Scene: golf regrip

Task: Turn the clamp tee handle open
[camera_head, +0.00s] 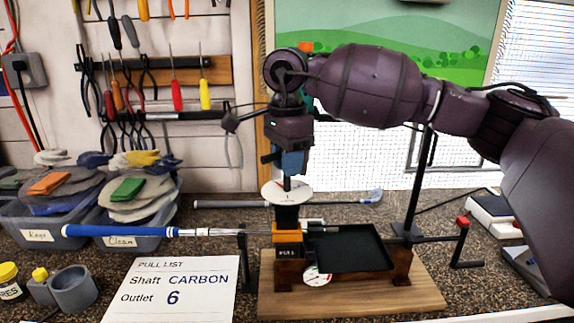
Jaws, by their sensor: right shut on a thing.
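The clamp (288,234), an orange and black block, stands on a wooden board (425,292). A white round dial plate (286,193) sits above it. My right gripper (289,174) points straight down over the plate, shut on the clamp tee handle, which its fingers mostly hide; a dark stem shows below them. A golf club with a blue grip (125,231) lies level, its grip to the left and its shaft running right to the clamp. My left gripper is not in view.
A black tray (350,248) lies right of the clamp, with a round gauge (317,276) in front. A dark post stand (413,190) and a red-tipped lever (462,221) stand to the right. A printed card (172,290) lies front left. Bins of grey pads stand behind the blue grip.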

